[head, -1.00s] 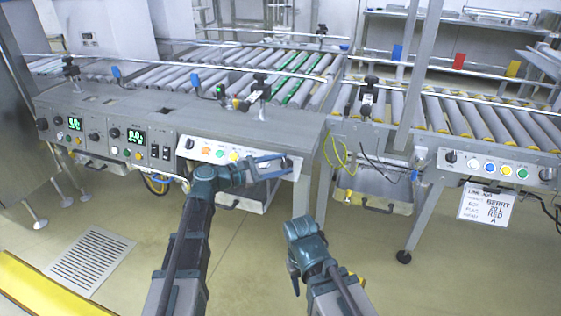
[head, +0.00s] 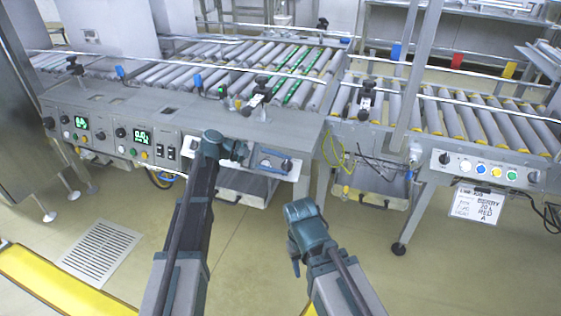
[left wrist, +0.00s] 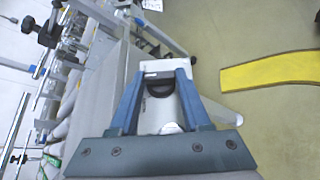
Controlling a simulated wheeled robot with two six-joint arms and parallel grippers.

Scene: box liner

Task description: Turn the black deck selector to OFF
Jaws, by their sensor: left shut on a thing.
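My left gripper (head: 272,159) is at the right end of the white control panel on the middle machine. In the left wrist view, its two blue fingers (left wrist: 160,76) are shut on a black selector knob (left wrist: 158,90) on that panel. The knob's markings and pointer setting cannot be read. In the head view, my left wrist covers much of the panel, including its coloured buttons.
Left panels carry green displays (head: 142,136), knobs and switches. A right-hand panel (head: 487,168) has another black knob and coloured buttons, with a paper sign (head: 477,203) below. Roller conveyors run behind. Drawers (head: 243,187) hang under the machine.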

